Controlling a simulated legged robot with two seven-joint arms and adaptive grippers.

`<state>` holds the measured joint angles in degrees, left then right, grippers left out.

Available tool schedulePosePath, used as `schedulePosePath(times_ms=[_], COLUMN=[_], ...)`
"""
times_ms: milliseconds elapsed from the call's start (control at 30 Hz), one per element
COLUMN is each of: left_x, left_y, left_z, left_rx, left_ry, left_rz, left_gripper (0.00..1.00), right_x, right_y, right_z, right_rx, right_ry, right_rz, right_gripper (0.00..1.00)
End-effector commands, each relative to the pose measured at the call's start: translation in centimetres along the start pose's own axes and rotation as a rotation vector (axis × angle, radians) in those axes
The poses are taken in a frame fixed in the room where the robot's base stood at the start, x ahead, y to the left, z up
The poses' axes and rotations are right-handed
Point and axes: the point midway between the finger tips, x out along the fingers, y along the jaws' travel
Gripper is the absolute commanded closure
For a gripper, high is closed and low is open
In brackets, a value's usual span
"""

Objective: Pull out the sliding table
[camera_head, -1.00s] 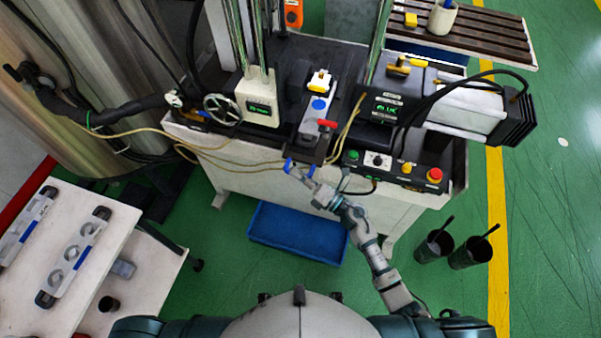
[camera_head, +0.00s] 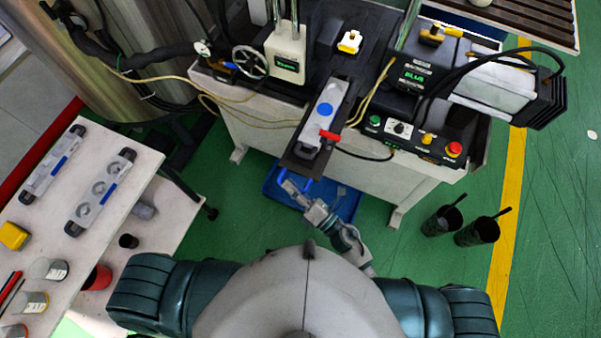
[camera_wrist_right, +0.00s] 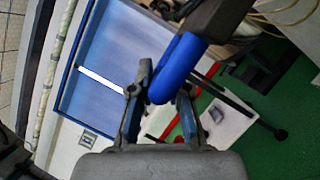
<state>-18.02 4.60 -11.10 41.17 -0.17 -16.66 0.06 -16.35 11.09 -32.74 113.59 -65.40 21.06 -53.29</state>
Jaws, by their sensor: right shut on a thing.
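The sliding table (camera_head: 299,165) is a dark plate that sticks out over the front edge of the machine in the head view. A grey mould block (camera_head: 322,112) with a blue disc and a red clamp lies on it. A blue handle (camera_wrist_right: 178,68) shows large in the right wrist view, at the table's front end. My right gripper (camera_head: 294,188) is at this handle; in the right wrist view its fingers (camera_wrist_right: 162,90) are closed around the blue bar. My left gripper is not in view.
A blue bin (camera_head: 347,205) stands on the floor under the extended table. A control panel with buttons (camera_head: 415,138) is right of the table. A side table (camera_head: 105,240) with metal parts and cans is at left. Two dark buckets (camera_head: 442,220) stand on the floor at right.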

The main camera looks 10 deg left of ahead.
Motion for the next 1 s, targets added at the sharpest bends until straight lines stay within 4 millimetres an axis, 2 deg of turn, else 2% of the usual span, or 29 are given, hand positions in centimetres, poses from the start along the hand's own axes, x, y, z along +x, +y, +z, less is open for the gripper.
schedulePosePath(times_ms=[100,533,567,633,667,1000], left_x=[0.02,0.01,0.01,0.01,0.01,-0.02], left_y=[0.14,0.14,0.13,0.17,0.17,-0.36], left_z=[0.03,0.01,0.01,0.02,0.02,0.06], left_rx=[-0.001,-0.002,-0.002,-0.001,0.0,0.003], left_ry=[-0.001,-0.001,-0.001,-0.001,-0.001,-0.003], left_rz=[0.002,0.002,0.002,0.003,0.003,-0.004], left_gripper=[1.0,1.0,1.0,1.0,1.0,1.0], right_x=[-0.15,-0.21,-0.21,-0.23,-0.24,-1.03], right_y=[0.52,0.72,0.72,0.7,0.69,0.54], right_z=[-0.96,-1.16,-1.16,-1.12,-1.08,-0.62], right_rx=[0.004,0.003,0.003,0.003,0.003,0.006], right_ry=[0.006,0.006,0.006,0.005,0.004,-0.001], right_rz=[0.004,0.005,0.005,0.004,0.004,0.004], right_gripper=[1.0,1.0,0.79,0.61,0.59,0.59])
